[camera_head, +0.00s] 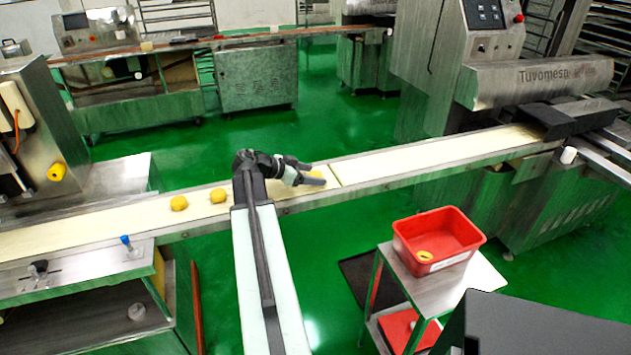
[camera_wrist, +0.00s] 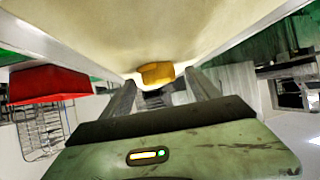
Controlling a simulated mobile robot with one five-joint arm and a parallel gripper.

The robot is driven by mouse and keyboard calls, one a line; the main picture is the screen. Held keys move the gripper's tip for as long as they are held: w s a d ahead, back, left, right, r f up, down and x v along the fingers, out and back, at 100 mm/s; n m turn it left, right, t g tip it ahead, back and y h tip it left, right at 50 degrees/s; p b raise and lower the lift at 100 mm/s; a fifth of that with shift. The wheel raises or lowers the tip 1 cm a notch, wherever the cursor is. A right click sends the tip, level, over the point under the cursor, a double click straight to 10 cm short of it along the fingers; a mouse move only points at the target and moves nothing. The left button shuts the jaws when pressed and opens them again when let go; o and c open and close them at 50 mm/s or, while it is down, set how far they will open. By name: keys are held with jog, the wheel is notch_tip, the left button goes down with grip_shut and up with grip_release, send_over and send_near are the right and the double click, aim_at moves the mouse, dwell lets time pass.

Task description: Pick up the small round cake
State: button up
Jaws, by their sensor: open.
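A small round yellow-brown cake (camera_wrist: 157,72) lies on the pale conveyor belt (camera_wrist: 180,25). In the wrist view it sits at the gap between the fingertips of my gripper (camera_wrist: 161,80), with space on either side. In the head view my gripper (camera_head: 315,173) is low over the belt, its fingers open and pointing right. The cake (camera_head: 317,174) shows only partly between them there. Two more round cakes, one on the left (camera_head: 179,203) and one nearer my arm (camera_head: 218,195), lie on the belt to the left.
A red crate (camera_head: 437,240) with a yellow piece inside stands on a small metal cart (camera_head: 470,276) at lower right. The conveyor leads right to a large steel machine (camera_head: 538,82). Another machine (camera_head: 50,150) stands at the left. Green floor is open behind the belt.

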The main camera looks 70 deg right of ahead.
jog(key=c, duration=1.5)
jog(key=shift+o, duration=0.2)
notch_tip(320, 180, up, 10)
jog(key=p, duration=1)
